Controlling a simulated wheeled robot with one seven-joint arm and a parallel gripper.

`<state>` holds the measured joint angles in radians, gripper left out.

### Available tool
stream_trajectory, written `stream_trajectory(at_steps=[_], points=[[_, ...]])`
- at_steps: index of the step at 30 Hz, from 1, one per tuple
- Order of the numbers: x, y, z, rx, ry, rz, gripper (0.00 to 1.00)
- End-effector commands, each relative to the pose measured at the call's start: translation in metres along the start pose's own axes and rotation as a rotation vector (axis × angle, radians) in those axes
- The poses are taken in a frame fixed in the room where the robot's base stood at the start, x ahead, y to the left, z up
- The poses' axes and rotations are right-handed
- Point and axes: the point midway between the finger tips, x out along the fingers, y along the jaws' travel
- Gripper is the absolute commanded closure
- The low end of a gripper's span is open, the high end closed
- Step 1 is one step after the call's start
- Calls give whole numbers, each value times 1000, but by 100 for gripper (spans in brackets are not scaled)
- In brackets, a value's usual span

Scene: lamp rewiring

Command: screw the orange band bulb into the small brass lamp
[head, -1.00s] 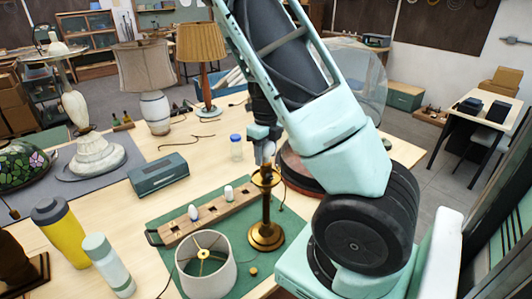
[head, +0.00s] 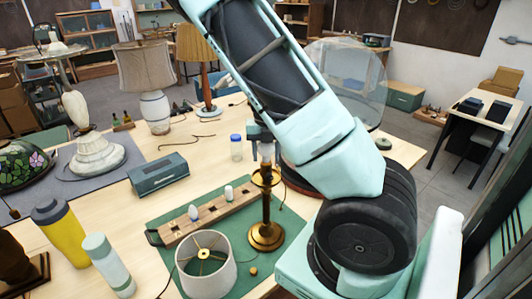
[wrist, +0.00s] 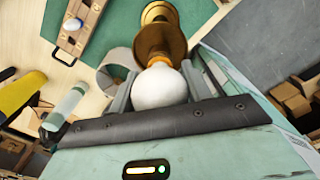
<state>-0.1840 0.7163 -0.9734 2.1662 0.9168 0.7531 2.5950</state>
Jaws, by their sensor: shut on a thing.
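The small brass lamp (head: 266,236) stands upright on a green mat, its socket bare of a shade. My gripper (head: 265,151) is directly above it, pointing down. In the wrist view my gripper (wrist: 160,90) is shut on a round white bulb (wrist: 158,88), with one finger on each side. The bulb lines up with the brass lamp (wrist: 158,38) and seems to meet the top of its socket.
A wooden bulb holder (head: 210,214) with white bulbs lies left of the lamp. A cream shade (head: 206,262) sits in front of it on the green mat (head: 292,224). A blue-capped jar (head: 236,147) and a green metal box (head: 158,174) stand behind.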

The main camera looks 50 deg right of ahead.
Motion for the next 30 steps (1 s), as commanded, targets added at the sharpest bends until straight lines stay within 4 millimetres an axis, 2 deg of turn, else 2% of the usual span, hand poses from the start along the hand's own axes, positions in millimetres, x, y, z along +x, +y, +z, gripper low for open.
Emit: stream_trajectory(at_steps=[7, 8, 10, 11, 22, 26, 30], points=[[2, 0, -2, 47, 6, 0, 75], [2, 0, -2, 47, 6, 0, 49], [2, 1, -2, 46, 5, 0, 29], [1, 0, -2, 46, 5, 0, 26], [-5, 1, 0, 43, 0, 2, 26], [-23, 2, 0, 41, -2, 4, 26], [-55, 2, 0, 40, -3, 4, 26]])
